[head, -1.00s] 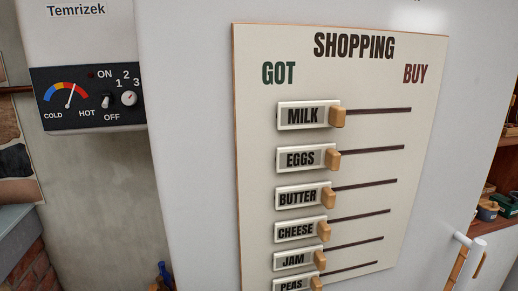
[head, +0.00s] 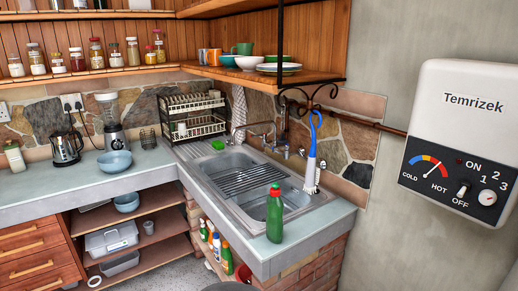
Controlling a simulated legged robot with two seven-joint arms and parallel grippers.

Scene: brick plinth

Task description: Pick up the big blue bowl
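A light blue bowl (head: 115,166) sits upright on the left counter (head: 60,182), in front of the blender. A second blue bowl (head: 127,204) stands on the open shelf below that counter and looks a little smaller. A small blue-teal bowl (head: 228,61) is on the wooden wall shelf. The bowl on the counter looks the biggest of these. Neither of my grippers shows in the head view.
A kettle (head: 66,148) and a blender (head: 112,128) stand behind the counter bowl. A dish rack (head: 193,127) and a sink (head: 222,165) are right of it. A green bottle (head: 275,215) stands at the sink's front edge. The counter left of the bowl is mostly clear.

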